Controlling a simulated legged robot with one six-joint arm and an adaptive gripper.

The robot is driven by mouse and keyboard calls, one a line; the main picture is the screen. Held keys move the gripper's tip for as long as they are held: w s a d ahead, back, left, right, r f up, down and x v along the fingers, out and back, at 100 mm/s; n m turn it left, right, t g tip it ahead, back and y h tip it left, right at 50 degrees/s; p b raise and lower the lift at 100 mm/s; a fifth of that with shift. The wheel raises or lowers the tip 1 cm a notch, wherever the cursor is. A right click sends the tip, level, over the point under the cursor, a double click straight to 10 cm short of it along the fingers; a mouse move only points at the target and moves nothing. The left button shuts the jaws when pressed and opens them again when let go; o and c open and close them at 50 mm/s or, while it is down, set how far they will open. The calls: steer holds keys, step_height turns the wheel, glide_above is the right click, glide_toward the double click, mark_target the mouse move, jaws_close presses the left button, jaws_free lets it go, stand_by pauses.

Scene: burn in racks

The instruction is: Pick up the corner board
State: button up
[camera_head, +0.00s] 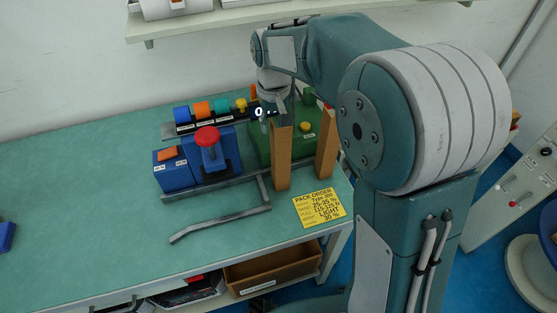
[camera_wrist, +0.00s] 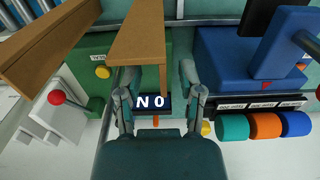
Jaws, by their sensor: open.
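Two brown corner boards stand upright at the right of the bench: a nearer left one (camera_head: 282,158) and a right one (camera_head: 325,148). I cannot tell which one the task means. In the wrist view, one board (camera_wrist: 137,35) reaches down to between my fingertips, and the other (camera_wrist: 45,48) lies to the left, outside them. My gripper (camera_wrist: 158,76) is open, with a finger on either side of the first board's end. Contact is not clear. In the head view, my gripper (camera_head: 270,108) is over the left board's top, partly hidden by my arm.
Behind the boards is a green box (camera_head: 258,150) with a yellow button. A blue machine with a red knob (camera_head: 207,137) and a row of coloured cylinders (camera_head: 201,109) stand left. A yellow pack order card (camera_head: 319,207) lies in front.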

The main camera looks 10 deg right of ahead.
mark_target(273, 134)
step_height(273, 134, down, 3)
steer(key=shift+s+a+f, duration=0.15)
jaws_close()
stand_by(0.4)
